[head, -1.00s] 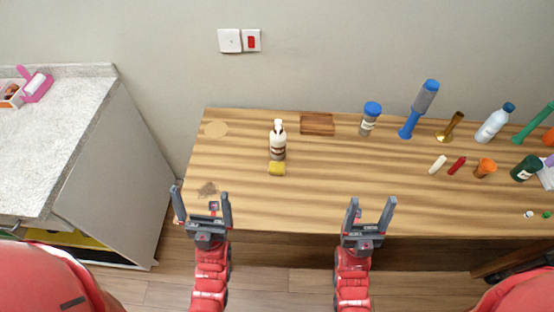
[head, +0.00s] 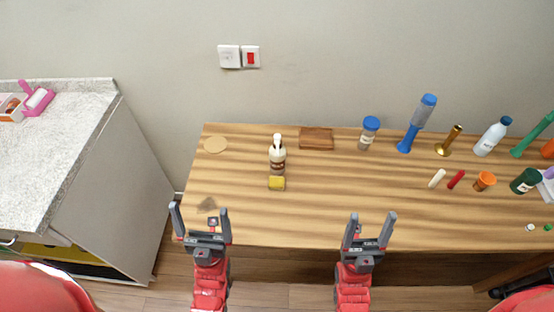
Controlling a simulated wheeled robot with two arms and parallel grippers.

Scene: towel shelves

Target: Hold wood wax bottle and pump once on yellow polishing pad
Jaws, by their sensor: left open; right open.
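The wood wax bottle (head: 277,157), cream with a dark label and a pump top, stands upright on the wooden table. The yellow polishing pad (head: 276,183) lies just in front of the bottle. My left gripper (head: 199,219) is open and empty at the table's front left edge, left of and nearer than the pad. My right gripper (head: 368,230) is open and empty at the front edge, right of the pad. Neither gripper touches the bottle or the pad.
The wooden table (head: 330,205) is clear around the pad. A brown block (head: 316,139) lies behind the bottle to the right. A blue-lidded jar (head: 369,133), an orange jar (head: 484,181) and several other items stand at right. A stone-topped cabinet (head: 60,130) is at left.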

